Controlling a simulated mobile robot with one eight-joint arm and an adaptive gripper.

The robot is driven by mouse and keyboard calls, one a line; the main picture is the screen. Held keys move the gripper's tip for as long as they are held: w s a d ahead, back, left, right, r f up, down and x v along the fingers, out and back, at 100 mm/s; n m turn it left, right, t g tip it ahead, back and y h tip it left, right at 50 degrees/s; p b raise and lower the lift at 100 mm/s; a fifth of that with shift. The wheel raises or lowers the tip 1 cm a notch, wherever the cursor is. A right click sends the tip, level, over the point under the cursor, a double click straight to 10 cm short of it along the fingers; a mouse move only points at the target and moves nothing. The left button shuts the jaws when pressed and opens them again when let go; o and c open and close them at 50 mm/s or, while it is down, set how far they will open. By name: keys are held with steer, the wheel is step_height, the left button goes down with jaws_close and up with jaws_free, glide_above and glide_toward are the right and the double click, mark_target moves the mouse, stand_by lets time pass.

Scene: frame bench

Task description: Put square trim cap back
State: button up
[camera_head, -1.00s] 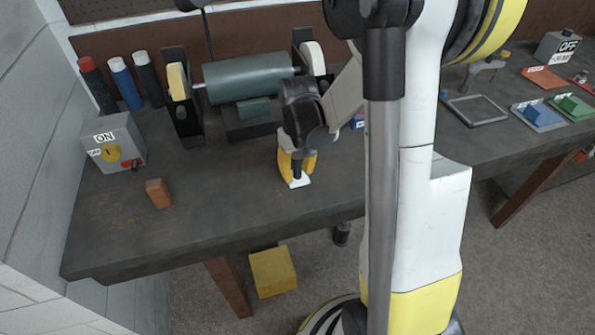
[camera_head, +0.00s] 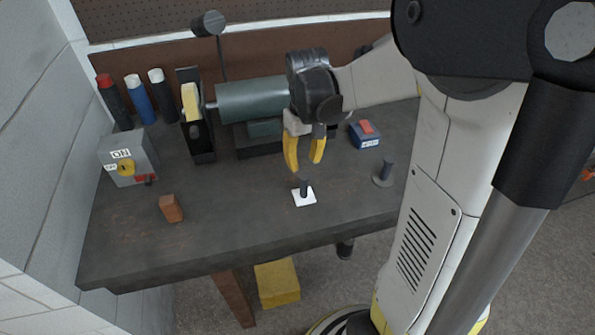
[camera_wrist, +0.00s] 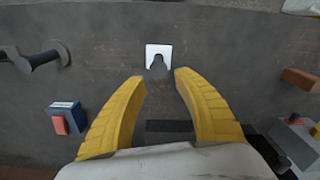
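A white square piece with a dark upright peg (camera_head: 303,195), which looks like the square trim cap, lies on the dark bench top. It also shows in the wrist view (camera_wrist: 152,50), beyond the fingertips, with the peg standing up from the square. My gripper (camera_head: 304,165) has yellow fingers spread apart, empty, above and behind the cap in the head view. The open fingers also frame the lower middle of the wrist view (camera_wrist: 162,77). A dark round-based post (camera_head: 384,175) stands to the cap's right. I cannot make out where the cap fits.
A bench grinder (camera_head: 250,101) stands behind. A blue box with a red switch (camera_head: 365,134) is to the right of the gripper. A brown block (camera_head: 171,208), an ON switch box (camera_head: 130,158) and several bottles (camera_head: 133,92) are at left.

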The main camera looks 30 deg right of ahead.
steer(key=s+a+r+t, duration=0.7)
steer(key=s+a, duration=0.3)
steer(key=a, duration=0.3)
steer(key=shift+s+r+n, duration=0.3)
steer(key=shift+r, duration=0.4)
